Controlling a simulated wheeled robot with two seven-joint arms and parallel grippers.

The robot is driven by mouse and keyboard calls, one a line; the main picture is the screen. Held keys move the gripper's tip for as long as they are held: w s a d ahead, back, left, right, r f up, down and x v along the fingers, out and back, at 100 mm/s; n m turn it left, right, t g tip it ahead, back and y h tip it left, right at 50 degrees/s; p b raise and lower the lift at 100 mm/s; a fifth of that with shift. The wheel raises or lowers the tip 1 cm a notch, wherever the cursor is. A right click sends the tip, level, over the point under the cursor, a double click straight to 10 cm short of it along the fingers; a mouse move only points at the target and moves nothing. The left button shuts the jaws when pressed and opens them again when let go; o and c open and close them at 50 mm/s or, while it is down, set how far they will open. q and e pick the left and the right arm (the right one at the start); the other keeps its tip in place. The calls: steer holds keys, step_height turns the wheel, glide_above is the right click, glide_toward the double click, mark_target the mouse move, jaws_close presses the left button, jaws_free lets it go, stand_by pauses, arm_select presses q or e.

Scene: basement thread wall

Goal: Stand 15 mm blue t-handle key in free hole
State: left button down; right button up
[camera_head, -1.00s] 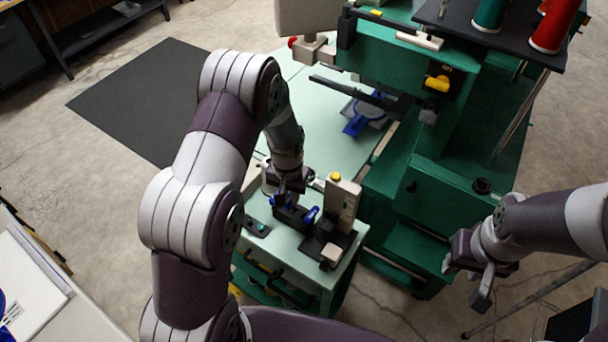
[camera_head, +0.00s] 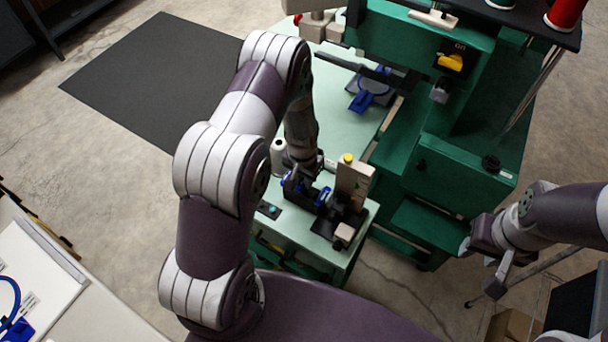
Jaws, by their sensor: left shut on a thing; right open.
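My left gripper (camera_head: 292,180) is low over the pale green cabinet top, next to a small dark block with blue parts (camera_head: 318,194). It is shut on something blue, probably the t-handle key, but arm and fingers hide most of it. I cannot tell whether that blue piece stands in a hole or touches the block. The holes are too small to make out. My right gripper (camera_head: 492,272) is open and empty over the floor at the right.
A beige upright unit with a yellow button (camera_head: 347,159) stands right of the block. A blue clamp-like piece (camera_head: 364,100) lies farther back on the pale top. The green machine (camera_head: 445,170) rises at the right. A white table (camera_head: 60,285) is at lower left.

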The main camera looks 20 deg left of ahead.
arm_select(q)
steer(key=shift+f, duration=0.1)
stand_by(0.3)
steer(key=shift+f, duration=0.1)
steer(key=shift+f+b, duration=0.65)
steer(key=shift+f, duration=0.1)
steer(key=c, duration=0.9)
jaws_free()
steer(key=shift+c, duration=0.2)
step_height(320, 180, up, 13)
steer(key=b, duration=0.2)
steer(key=shift+s, duration=0.35)
